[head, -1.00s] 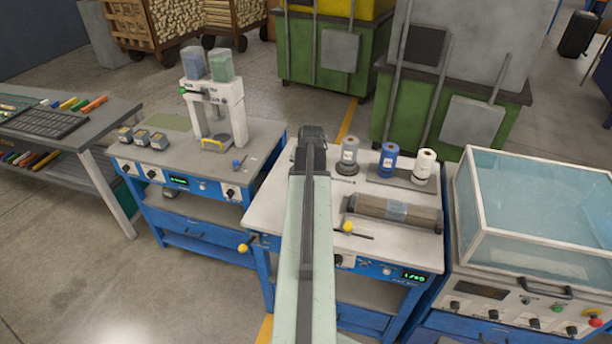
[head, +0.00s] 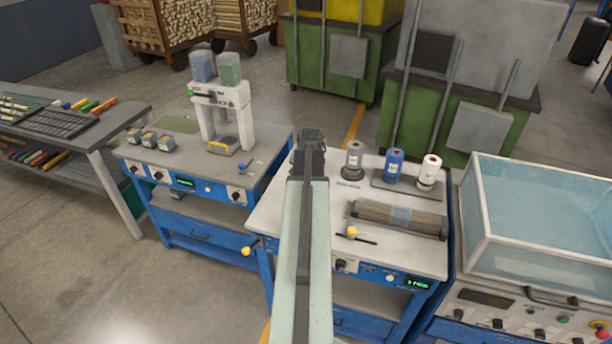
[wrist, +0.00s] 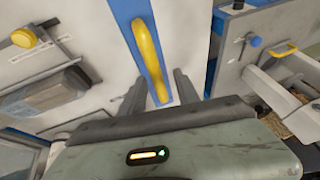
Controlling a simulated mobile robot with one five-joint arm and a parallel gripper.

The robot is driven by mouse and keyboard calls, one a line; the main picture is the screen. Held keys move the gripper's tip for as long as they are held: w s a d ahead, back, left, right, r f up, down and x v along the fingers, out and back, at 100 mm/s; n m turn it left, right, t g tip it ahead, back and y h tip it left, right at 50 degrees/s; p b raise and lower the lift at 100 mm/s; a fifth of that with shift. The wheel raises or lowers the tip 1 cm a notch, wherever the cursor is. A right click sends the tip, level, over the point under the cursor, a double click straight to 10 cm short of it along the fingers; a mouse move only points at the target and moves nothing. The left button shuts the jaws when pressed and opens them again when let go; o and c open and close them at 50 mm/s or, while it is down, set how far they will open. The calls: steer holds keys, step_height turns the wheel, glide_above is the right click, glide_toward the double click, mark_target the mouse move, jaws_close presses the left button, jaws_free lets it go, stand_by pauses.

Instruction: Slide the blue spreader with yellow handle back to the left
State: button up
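The blue spreader (wrist: 125,12) with its yellow handle (wrist: 149,55) lies across the pale bench top in the wrist view. My gripper (wrist: 160,84) is open, with its two dark fingers apart. The lower end of the handle shows between the fingers in the picture; I see no finger closed on it, and cannot tell the depth. In the head view my arm hides the spreader, and my gripper end (head: 309,137) is over the back left of the pale bench (head: 290,200).
A brown wrapped roll (head: 425,220) lies on the bench, with a yellow knob (head: 351,232) before it. Spools, including a blue one (head: 394,165), stand behind. A bench with a white press (head: 222,115) is left; a clear-lidded machine (head: 535,200) is right.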

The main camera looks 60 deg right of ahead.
steer(key=p+v, duration=0.7)
steer(key=shift+r, duration=0.4)
steer(key=shift+a, duration=0.1)
steer(key=w+a+f+n+t+y+b, duration=0.1)
steer(key=w+a+f+n+b, duration=0.15)
steer(key=w+a, duration=0.75)
steer(key=w+a+f+n+b, duration=0.25)
steer(key=w+a, duration=0.45)
steer(key=w, duration=0.5)
steer(key=w+a+f+n+y+b, duration=0.15)
steer(key=w+a, duration=0.25)
steer(key=a, duration=0.6)
steer(key=w+a+f+n+y+b, duration=0.1)
steer(key=w+a+f+n+b, duration=0.2)
steer(key=a, duration=0.7)
steer(key=a+f+n+g+b, duration=0.1)
steer(key=a+f+n, duration=0.15)
steer(key=a, duration=0.95)
steer(key=a+f+n+g+b, duration=0.1)
steer(key=a+f+n, duration=0.15)
steer(key=a, duration=0.95)
steer(key=s+n+g, duration=0.1)
steer(key=s+n, duration=0.1)
steer(key=s, duration=0.4)
steer(key=shift+a+r+g+y, duration=0.25)
steer(key=shift+a+g+y, duration=0.1)
steer(key=shift+a+g, duration=0.05)
